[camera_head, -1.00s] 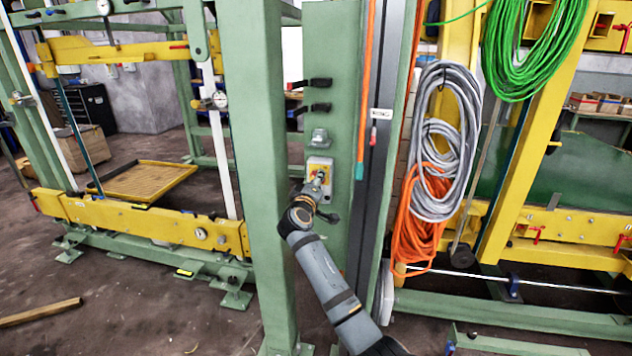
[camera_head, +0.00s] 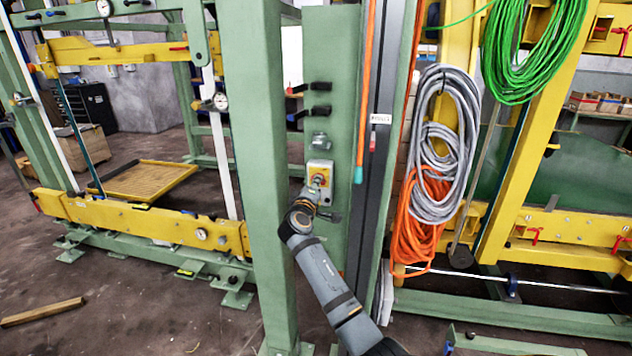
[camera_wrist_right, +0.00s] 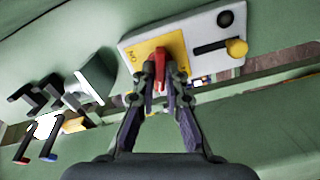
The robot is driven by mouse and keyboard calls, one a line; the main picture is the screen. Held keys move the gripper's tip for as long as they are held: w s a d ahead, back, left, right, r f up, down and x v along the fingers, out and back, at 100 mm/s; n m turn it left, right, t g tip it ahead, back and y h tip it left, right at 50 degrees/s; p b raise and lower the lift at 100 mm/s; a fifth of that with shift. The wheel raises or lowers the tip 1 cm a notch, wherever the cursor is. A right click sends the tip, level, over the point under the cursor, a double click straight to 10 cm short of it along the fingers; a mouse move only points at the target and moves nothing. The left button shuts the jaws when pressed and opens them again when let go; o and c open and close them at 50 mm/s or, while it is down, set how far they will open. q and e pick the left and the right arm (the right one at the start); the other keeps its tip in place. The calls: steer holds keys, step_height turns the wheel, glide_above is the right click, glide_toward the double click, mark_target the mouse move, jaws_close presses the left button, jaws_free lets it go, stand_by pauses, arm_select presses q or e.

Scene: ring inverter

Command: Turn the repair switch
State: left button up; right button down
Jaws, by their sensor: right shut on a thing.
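The repair switch is a small box with a yellow and grey face (camera_head: 319,168) on the green panel in the head view. In the right wrist view its switch plate (camera_wrist_right: 138,52) is yellow and white, with a red knob (camera_wrist_right: 159,57) on the yellow part. My right gripper (camera_wrist_right: 158,80) is shut on the red knob, its two fingers on either side of it. In the head view my right gripper (camera_head: 317,190) is at the box, and hides part of it. My left gripper is in no view.
Black handles (camera_head: 318,112) stick out of the panel above. A green post (camera_head: 262,150) stands just left of my arm. Grey coiled cable (camera_head: 440,140) hangs to the right.

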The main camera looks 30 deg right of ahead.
steer(key=shift+n+p, duration=1.25)
steer(key=shift+n, duration=0.75)
steer(key=shift+f, duration=0.1)
steer(key=c, duration=1.4)
jaws_free()
steer(key=v, duration=1.2)
